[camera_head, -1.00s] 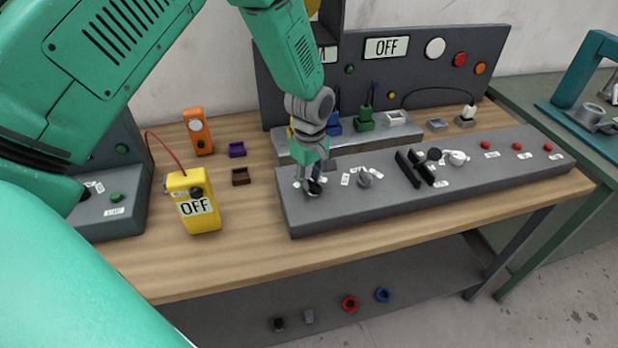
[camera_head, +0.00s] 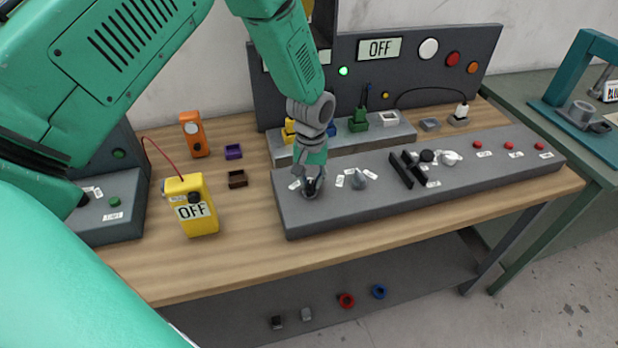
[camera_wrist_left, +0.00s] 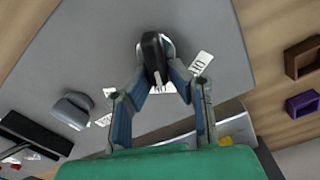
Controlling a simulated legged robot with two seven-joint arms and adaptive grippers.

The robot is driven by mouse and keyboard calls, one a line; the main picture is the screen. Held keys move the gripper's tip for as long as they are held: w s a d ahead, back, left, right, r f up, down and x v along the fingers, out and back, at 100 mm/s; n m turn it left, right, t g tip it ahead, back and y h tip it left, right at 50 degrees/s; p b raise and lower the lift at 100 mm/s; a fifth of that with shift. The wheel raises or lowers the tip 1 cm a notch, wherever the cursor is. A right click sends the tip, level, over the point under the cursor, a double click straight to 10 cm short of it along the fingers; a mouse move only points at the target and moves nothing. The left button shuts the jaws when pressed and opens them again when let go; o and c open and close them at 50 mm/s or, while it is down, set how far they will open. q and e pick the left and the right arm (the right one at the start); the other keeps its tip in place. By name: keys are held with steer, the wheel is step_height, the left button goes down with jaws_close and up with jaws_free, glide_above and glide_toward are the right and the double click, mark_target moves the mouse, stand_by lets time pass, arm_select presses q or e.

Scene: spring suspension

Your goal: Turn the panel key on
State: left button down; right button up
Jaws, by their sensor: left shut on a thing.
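The panel key (camera_wrist_left: 153,58) is a black handle on a round base near the left end of the long grey control panel (camera_head: 450,178). White labels lie around it; one beside it (camera_wrist_left: 201,65) appears to read ON. My left gripper (camera_head: 311,184) reaches down from above and is shut on the key, mostly hiding it in the head view. In the left wrist view the two fingers (camera_wrist_left: 158,75) sit on either side of the handle. A green lamp (camera_head: 343,71) on the upright back panel is lit. My right gripper is not in view.
A grey knob (camera_head: 359,180) stands close right of the key, with black bars (camera_head: 407,168) beyond. A yellow device (camera_head: 190,204) reading OFF stands left on the wooden table. The back panel's display (camera_head: 380,48) reads OFF. Bare table lies before the panel.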

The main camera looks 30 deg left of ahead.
arm_select(q)
steer(key=shift+d+m, duration=0.3)
steer(key=shift+m, duration=0.5)
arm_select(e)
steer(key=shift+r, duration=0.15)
arm_select(q)
steer(key=shift+s, duration=0.1)
steer(key=c, duration=1.6)
jaws_free()
steer(key=shift+c, duration=0.2)
steer(key=shift+o, duration=0.5)
steer(key=shift+s+r, duration=0.1)
steer(key=shift+s, duration=0.05)
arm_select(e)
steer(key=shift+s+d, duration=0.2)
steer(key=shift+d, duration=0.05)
